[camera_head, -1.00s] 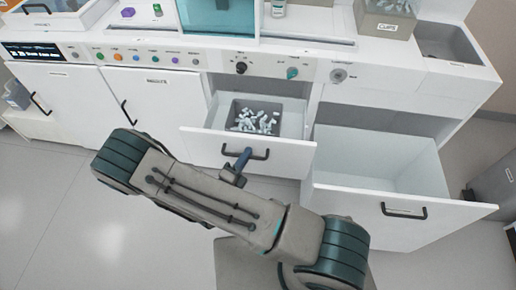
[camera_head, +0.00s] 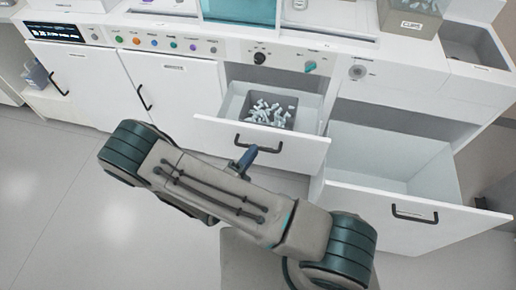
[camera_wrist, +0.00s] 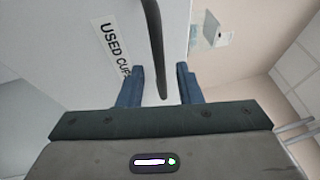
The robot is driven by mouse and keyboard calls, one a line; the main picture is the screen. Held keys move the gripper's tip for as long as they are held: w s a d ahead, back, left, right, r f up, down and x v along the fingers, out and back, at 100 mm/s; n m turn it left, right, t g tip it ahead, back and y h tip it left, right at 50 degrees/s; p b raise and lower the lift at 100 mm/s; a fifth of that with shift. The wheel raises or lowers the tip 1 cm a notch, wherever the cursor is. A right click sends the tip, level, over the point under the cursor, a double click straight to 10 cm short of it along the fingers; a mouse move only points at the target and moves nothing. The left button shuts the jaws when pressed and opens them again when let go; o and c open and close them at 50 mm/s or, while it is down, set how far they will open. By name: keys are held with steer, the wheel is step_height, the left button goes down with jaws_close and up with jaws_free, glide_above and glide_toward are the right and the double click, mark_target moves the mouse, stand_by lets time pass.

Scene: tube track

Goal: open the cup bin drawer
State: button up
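The cup bin drawer (camera_head: 205,130) is a white drawer below the counter, pulled partly out. A grey bin (camera_head: 292,101) inside it holds many small whitish pieces. Its dark bar handle (camera_head: 259,146) is on the front. In the wrist view the drawer front (camera_wrist: 75,55) carries a label (camera_wrist: 113,46) starting "USED CUP". My gripper (camera_head: 244,160) is at the handle. In the wrist view the handle bar (camera_wrist: 157,50) runs between the two blue fingers of my gripper (camera_wrist: 160,84), with a gap on each side, so the gripper is open around or just before it.
A larger white drawer (camera_head: 380,205) stands open and empty at the right, jutting further out. Closed cabinet doors (camera_head: 85,85) are at the left. The counter (camera_head: 150,22) above has several coloured buttons and knobs. The floor (camera_head: 60,190) at the front left is clear.

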steer(key=b+v, duration=0.1)
steer(key=v, duration=1)
steer(key=shift+d, duration=0.1)
